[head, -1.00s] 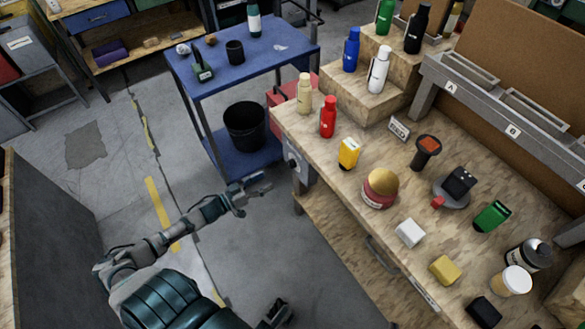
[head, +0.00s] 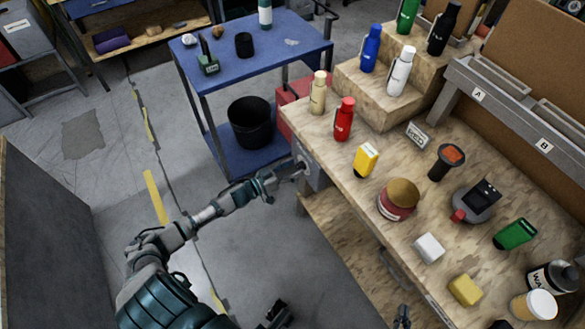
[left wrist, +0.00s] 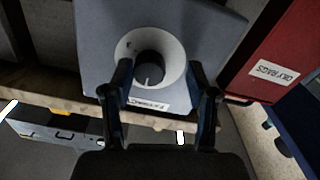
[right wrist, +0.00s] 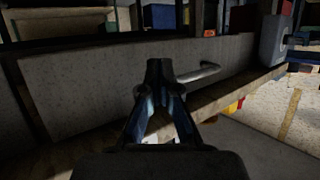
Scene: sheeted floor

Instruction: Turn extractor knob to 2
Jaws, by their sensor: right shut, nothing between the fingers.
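The extractor knob (left wrist: 150,68) is dark and round, with a thin pale mark pointing down. It sits in a pale round dial on a grey box (left wrist: 205,25) with a small label below the dial. In the head view the box (head: 312,172) is at the bench's left end. My left gripper (left wrist: 160,68) is open, with one finger at each side of the knob; contact cannot be told. In the head view my left gripper (head: 290,172) reaches the box face. My right gripper (right wrist: 158,68) is shut and empty, near a bench drawer handle (right wrist: 200,72).
The bench top holds several items, among them a red bottle (head: 343,122) and a yellow item (head: 366,160). A blue cart (head: 270,50) with a black bucket (head: 250,122) stands behind my left arm. A red bin (left wrist: 265,60) is right of the box.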

